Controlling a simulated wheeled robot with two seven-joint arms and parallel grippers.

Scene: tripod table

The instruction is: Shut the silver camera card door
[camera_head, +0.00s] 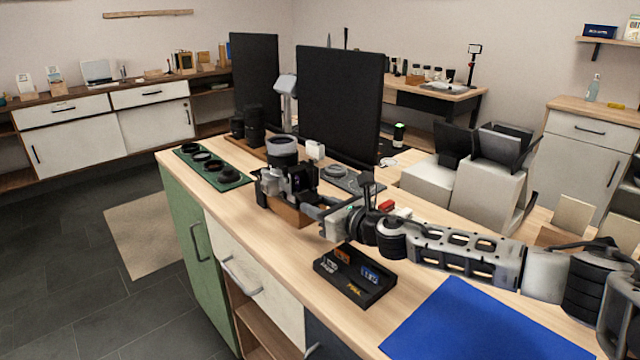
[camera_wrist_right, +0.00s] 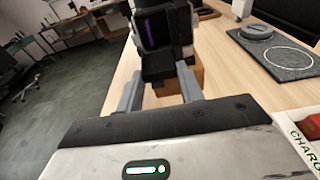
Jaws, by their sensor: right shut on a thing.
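The camera (camera_head: 297,180) stands on the worktop on a small brown block (camera_head: 290,212), its large pale lens (camera_head: 283,146) at the upper left. My right gripper (camera_head: 318,208) reaches it from the right, close against its near side. In the right wrist view the camera (camera_wrist_right: 160,25) is dark, with a purple-lit strip on its face. There my right gripper (camera_wrist_right: 160,88) has its fingers on either side of a dark lower part of the camera. I cannot make out the card door or whether it is open. My left gripper is not in view.
A black tray (camera_head: 355,285) with small labelled cards lies below my right arm. A blue mat (camera_head: 480,325) is at the front right. A green mat (camera_head: 208,168) with lens rings lies left of the camera. A dark panel (camera_head: 340,100) stands behind.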

